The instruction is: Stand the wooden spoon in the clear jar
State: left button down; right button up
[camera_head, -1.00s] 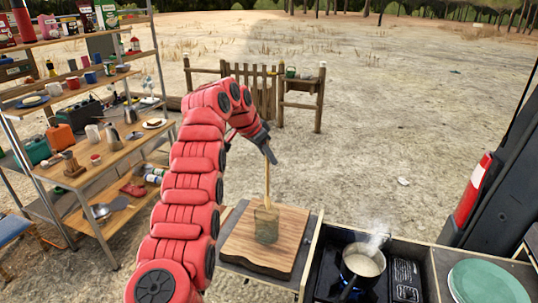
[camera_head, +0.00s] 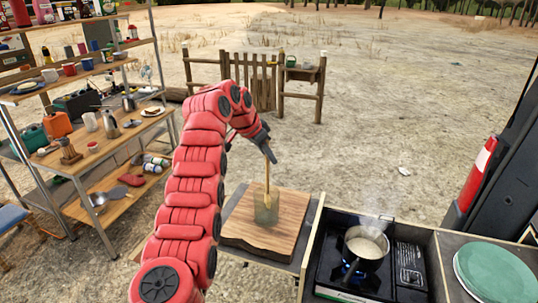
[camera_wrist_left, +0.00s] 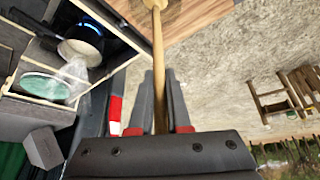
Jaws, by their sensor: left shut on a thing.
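My left gripper (camera_head: 268,155) is shut on the handle of the wooden spoon (camera_head: 267,180), above the cutting board. The spoon points downward, nearly upright, with its head low at the clear jar (camera_head: 266,212). The head looks to be within the jar's outline; whether it touches the bottom I cannot tell. The jar stands on the wooden cutting board (camera_head: 240,232). My right gripper is not in view.
A steaming pot (camera_head: 366,248) sits on a lit stove right of the board. Green plates (camera_head: 494,275) lie further right. A shelf rack (camera_head: 110,140) with cups and cans stands at the left. Open sandy ground lies beyond.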

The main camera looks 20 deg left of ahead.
pick_arm(q)
jog(key=c, duration=0.8)
grip_release()
jog(key=p+v, duration=0.3)
jog(key=v, duration=1.4)
jog(key=shift+r, duration=0.2)
jog(key=shift+s, duration=0.1)
